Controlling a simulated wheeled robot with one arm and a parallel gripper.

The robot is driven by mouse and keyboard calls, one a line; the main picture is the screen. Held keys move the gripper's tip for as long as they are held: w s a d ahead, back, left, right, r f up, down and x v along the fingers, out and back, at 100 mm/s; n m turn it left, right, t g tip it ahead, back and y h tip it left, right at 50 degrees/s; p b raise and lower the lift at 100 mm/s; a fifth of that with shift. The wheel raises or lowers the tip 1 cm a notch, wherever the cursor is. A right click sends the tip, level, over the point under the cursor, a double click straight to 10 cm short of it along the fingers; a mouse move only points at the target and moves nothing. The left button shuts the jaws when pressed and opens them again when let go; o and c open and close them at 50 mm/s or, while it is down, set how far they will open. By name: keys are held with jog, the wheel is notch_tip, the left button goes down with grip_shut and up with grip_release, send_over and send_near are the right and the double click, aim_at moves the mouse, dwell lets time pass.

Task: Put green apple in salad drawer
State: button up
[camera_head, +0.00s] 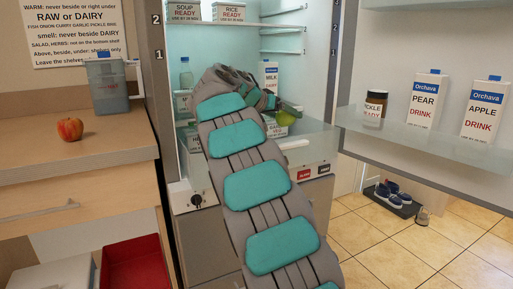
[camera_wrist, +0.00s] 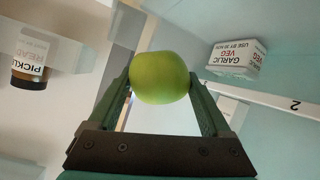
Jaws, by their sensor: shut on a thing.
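The green apple (camera_wrist: 160,78) is held between the two fingers of my gripper (camera_wrist: 162,95) in the wrist view. In the head view the green apple (camera_head: 285,118) shows just right of my gripper (camera_head: 272,103), inside the open fridge, above a clear glass-like surface (camera_head: 312,150). The arm covers much of the fridge interior. I cannot make out the salad drawer for certain; a pale front with red and dark labels (camera_head: 313,172) lies low in the fridge, partly behind my arm.
A milk carton (camera_head: 269,74) and labelled boxes stand on fridge shelves. A garlic veg box (camera_wrist: 238,58) shows near the gripper. The open door shelf (camera_head: 430,140) holds a pickle jar (camera_head: 375,106) and drink cartons.

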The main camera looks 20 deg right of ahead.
jog(key=shift+m+g, duration=0.8)
jog(key=shift+g, duration=0.1)
jog(key=shift+w+a+f+p, duration=0.1)
jog(key=shift+w+a+f, duration=0.4)
jog(key=shift+f, duration=1.35)
jog(key=shift+w+a+f+p, duration=0.15)
jog(key=shift+a+f, duration=0.65)
jog(key=shift+f, duration=1.05)
jog(key=shift+w+a+f+p, duration=0.1)
jog(key=shift+w+a+f, duration=0.4)
jog(key=shift+f, duration=1.35)
jog(key=shift+s+a+f, duration=0.15)
jog(key=o, duration=1.4)
jog(key=shift+o, duration=0.2)
jog(key=shift+r, duration=0.2)
jog(key=b+v, duration=0.1)
jog(key=v, duration=1.1)
jog(key=shift+f+b, duration=0.1)
jog(key=shift+b, duration=0.3)
